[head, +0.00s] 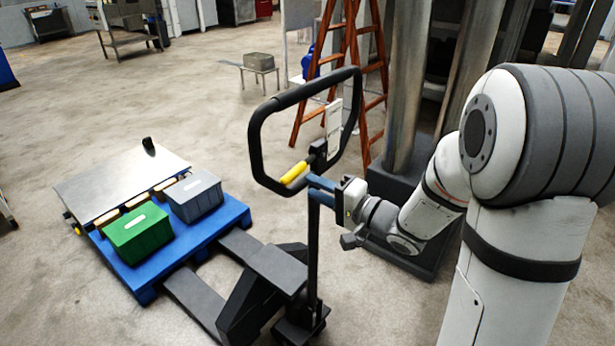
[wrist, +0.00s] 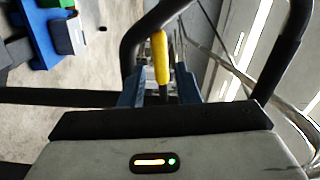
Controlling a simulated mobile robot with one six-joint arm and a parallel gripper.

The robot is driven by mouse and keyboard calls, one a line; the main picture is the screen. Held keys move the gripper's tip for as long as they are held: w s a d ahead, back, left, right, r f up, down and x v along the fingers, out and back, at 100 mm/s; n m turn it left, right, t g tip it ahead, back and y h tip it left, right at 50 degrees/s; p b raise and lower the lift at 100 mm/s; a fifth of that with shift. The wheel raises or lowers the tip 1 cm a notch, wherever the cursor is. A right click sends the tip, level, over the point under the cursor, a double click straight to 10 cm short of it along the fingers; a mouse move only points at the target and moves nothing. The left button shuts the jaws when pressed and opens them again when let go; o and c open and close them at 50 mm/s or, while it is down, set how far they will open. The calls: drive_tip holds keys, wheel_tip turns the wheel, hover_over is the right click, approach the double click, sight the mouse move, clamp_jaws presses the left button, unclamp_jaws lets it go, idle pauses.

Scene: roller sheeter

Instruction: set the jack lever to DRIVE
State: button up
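The jack lever (head: 294,173) is a yellow grip inside the black loop handle (head: 256,150) of the pallet jack (head: 262,290). In the wrist view the yellow lever (wrist: 160,58) stands near the picture's middle, with its dark lower part in line with the space between my fingers. My gripper (head: 318,190) has blue fingers and is just right of the lever, close to the handle post. In the wrist view my gripper (wrist: 160,88) looks open, with a finger on each side. Whether a finger touches the lever is unclear. No lever position marking is readable.
An orange ladder (head: 375,70) and metal columns (head: 405,90) stand behind. The floor left of the pallet is mostly clear.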

sight(296, 177)
drive_tip(key=x, duration=0.7)
drive_tip(key=shift+w, duration=0.15)
clamp_jaws()
